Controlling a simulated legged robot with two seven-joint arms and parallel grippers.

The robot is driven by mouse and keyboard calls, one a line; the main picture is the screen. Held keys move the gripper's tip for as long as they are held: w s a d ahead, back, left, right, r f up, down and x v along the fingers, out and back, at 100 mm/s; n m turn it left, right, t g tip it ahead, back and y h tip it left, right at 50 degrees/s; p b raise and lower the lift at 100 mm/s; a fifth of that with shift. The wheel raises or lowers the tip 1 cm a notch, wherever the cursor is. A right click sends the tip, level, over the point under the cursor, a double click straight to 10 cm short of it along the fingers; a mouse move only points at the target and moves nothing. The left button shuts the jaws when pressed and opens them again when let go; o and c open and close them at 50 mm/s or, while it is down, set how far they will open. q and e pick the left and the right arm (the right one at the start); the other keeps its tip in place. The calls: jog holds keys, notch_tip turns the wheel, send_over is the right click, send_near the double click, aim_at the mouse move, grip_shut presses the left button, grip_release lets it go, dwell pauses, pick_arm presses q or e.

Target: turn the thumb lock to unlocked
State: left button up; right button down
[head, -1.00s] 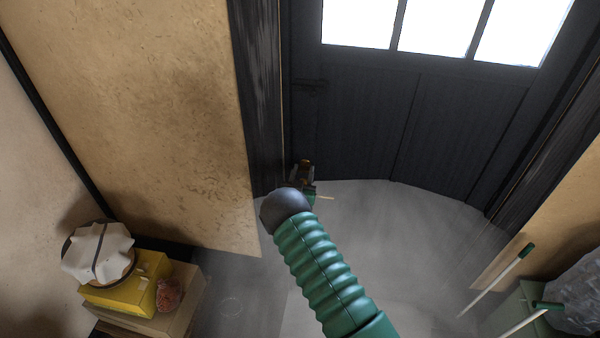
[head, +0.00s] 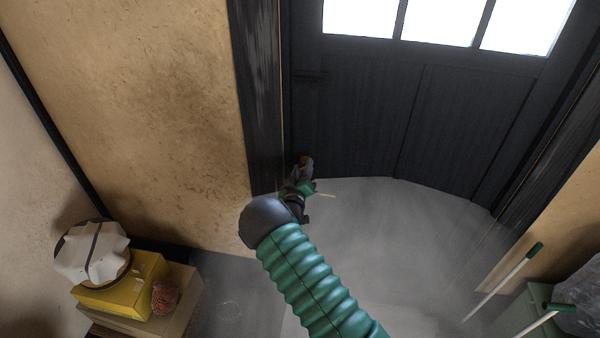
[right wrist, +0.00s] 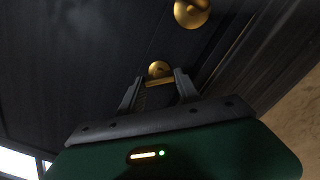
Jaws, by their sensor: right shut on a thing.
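The dark door (head: 360,130) stands ahead with its lower panels in view. My right gripper (head: 304,168) is at the door's left edge, low down, and looks tilted in the head view. In the right wrist view its two fingers (right wrist: 158,84) are shut on the brass thumb lock (right wrist: 159,70), a small round brass piece with a flat bar between the fingertips. The fingers hide part of it, and I cannot tell its locked or unlocked position. Another round brass fitting (right wrist: 192,12) sits further up in that view, clear of the fingers. My left gripper is out of view.
A dark post (head: 258,110) and a clay wall (head: 160,100) stand close to the left of my right gripper. A yellow box (head: 130,287) with a white cloth-like thing (head: 92,252) is at lower left. Green-tipped sticks (head: 505,280) lean at right. The middle floor is clear.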

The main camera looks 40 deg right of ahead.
jog(key=n+b, duration=0.1)
jog(key=n, duration=0.1)
jog(key=n+b, duration=0.1)
jog(key=n, duration=0.2)
jog(key=shift+w+a+f+n, duration=0.1)
jog(key=shift+w+a+n, duration=0.05)
jog(key=shift+n, duration=0.15)
jog(key=shift+n+b, duration=0.5)
jog(key=shift+n, duration=1.7)
jog(key=c, duration=1.1)
grip_release()
jog(key=shift+c, duration=0.2)
jog(key=o, duration=0.3)
